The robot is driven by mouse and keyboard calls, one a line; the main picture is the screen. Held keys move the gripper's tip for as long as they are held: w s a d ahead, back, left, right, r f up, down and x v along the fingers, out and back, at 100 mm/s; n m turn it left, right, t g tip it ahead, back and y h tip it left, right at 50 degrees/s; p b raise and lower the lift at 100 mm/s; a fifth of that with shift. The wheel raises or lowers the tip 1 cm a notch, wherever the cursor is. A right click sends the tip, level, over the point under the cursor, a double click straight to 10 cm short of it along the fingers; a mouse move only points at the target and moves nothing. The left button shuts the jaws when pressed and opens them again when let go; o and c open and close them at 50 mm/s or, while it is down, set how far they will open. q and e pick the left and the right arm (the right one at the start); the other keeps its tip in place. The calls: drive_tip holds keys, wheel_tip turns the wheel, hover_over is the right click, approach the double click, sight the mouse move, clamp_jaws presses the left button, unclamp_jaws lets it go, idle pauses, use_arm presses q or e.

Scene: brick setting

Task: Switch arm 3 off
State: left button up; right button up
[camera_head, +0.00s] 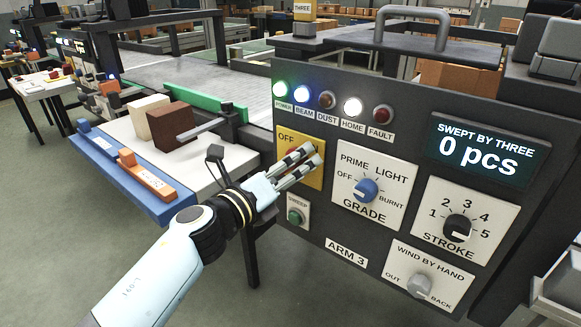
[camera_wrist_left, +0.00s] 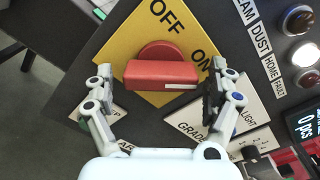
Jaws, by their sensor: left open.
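A red rotary switch handle (camera_wrist_left: 160,74) sits on a yellow plate (camera_wrist_left: 122,48) marked OFF and ON. A white line near the handle's right end lies on the ON side. In the head view the yellow plate (camera_head: 313,181) is on the left of the dark ARM 3 panel (camera_head: 340,225), and my fingers hide most of the handle and the ON label. My left gripper (camera_head: 311,157) is open in front of the plate. In the left wrist view its fingers (camera_wrist_left: 160,82) stand either side of the handle; contact is unclear. My right gripper is not in view.
A green SWEEP button (camera_head: 295,216) is just below the plate. The blue GRADE knob (camera_head: 367,190) and black STROKE knob (camera_head: 458,228) are to the right. POWER, BEAM and HOME lamps are lit.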

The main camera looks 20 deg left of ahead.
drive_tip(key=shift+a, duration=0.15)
use_arm(q)
drive_tip(key=c, duration=1.2)
drive_tip(key=shift+o, duration=0.2)
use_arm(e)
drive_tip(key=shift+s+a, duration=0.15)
